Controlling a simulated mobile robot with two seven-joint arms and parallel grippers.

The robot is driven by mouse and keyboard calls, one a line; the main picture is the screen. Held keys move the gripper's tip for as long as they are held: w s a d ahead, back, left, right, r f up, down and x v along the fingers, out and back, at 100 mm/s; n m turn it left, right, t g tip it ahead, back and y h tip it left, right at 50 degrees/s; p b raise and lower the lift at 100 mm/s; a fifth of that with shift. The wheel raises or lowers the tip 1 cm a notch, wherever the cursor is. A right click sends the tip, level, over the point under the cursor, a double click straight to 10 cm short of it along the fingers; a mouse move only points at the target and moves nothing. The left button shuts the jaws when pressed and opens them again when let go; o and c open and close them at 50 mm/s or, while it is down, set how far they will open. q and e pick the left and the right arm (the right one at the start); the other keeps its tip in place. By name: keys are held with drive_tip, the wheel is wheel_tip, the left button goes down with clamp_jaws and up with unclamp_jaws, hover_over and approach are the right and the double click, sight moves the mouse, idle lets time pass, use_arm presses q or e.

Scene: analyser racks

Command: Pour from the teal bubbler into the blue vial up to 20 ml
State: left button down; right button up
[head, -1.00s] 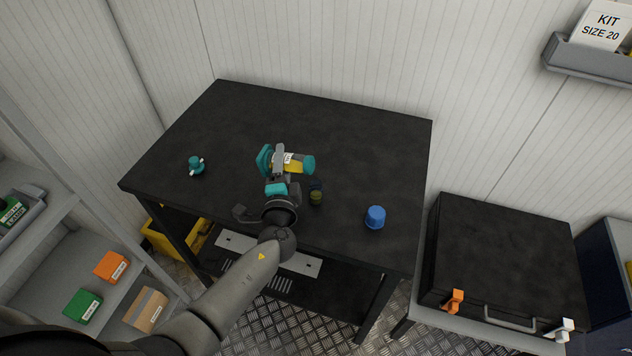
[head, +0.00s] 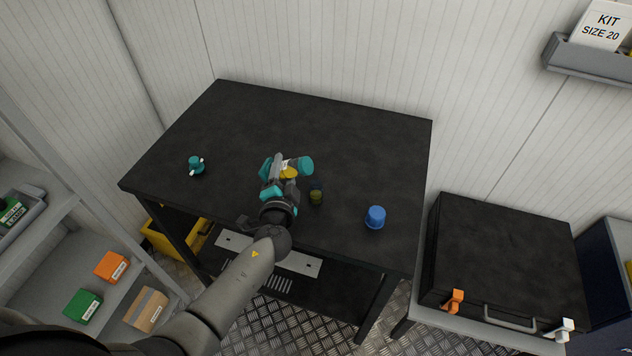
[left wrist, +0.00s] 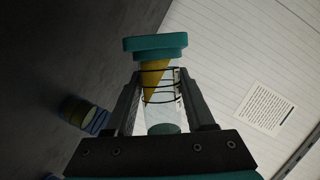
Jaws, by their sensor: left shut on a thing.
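The teal bubbler (head: 305,166) is a clear body with teal ends and yellow liquid inside. My left gripper (head: 279,165) is shut on it and holds it tilted over the table. In the left wrist view the bubbler (left wrist: 158,80) sits between both fingers, and its yellow liquid lies slanted towards the teal end away from the gripper. The blue vial (head: 316,193) stands on the table just right of and nearer than the bubbler, with yellow-green in its lower part. It also shows at the left of the wrist view (left wrist: 85,114). I cannot read its level. My right gripper is out of view.
A blue cap-like piece (head: 375,217) stands on the black table (head: 350,140) to the right. A small teal stopper-like piece (head: 196,166) with white side parts is at the left. The back of the table is clear. A black case (head: 505,255) stands beyond the right edge.

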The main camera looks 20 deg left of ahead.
use_arm(q)
drive_tip(key=shift+d+f+n+g+h, duration=0.15)
drive_tip(key=shift+f+n+h, duration=0.05)
drive_tip(key=shift+f+n, duration=0.25)
drive_tip(key=shift+d+f+n+g+h, duration=0.2)
drive_tip(key=shift+f+n, duration=0.1)
drive_tip(key=shift+n, duration=0.25)
drive_tip(key=shift+f+n+h, duration=0.2)
drive_tip(key=shift+n+h, duration=0.2)
drive_tip(key=shift+n, duration=0.2)
drive_tip(key=shift+a+n+g+h, duration=0.25)
drive_tip(key=shift+a+n+h, duration=0.45)
drive_tip(key=shift+n, duration=0.5)
drive_tip(key=shift+a+f+n+h, duration=0.15)
drive_tip(key=shift+a+n+h, duration=0.2)
drive_tip(key=shift+n, duration=0.3)
drive_tip(key=shift+a+f+n+h, duration=0.2)
drive_tip(key=shift+n+h, duration=0.15)
drive_tip(key=shift+n, duration=0.3)
